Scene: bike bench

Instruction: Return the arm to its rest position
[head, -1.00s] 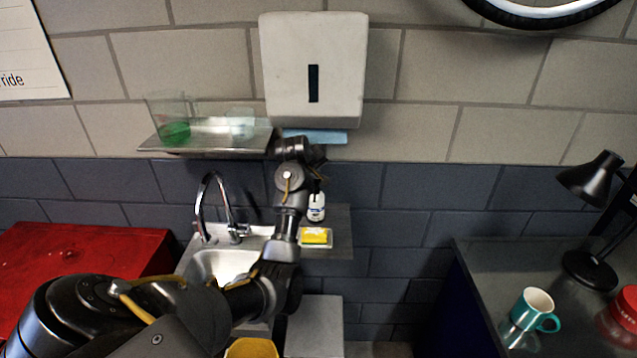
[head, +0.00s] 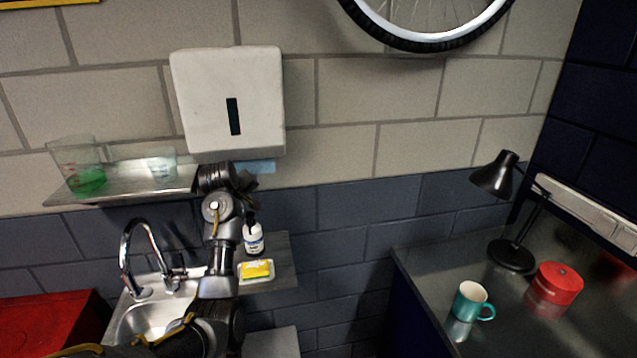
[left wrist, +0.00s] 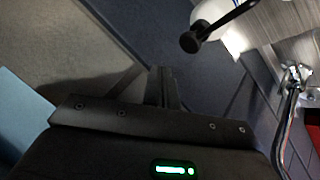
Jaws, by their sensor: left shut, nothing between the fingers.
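My left arm rises from the bottom left of the head view, in front of the sink. Its gripper (head: 243,184) is small and dark there, just below the white towel dispenser (head: 230,100) and beside the blue paper towel (head: 256,167). In the left wrist view the fingers of my left gripper (left wrist: 163,86) are together with nothing between them. The blue paper towel (left wrist: 22,112) shows at the left edge of that view, apart from the fingers. My right gripper is in neither view.
A metal shelf (head: 125,188) holds a jug with green liquid (head: 88,178). Below are the faucet (head: 128,245), a pump bottle (head: 253,238) and a yellow sponge (head: 257,269). A bench at right holds a teal mug (head: 468,302), black lamp (head: 495,178) and red tin (head: 556,286).

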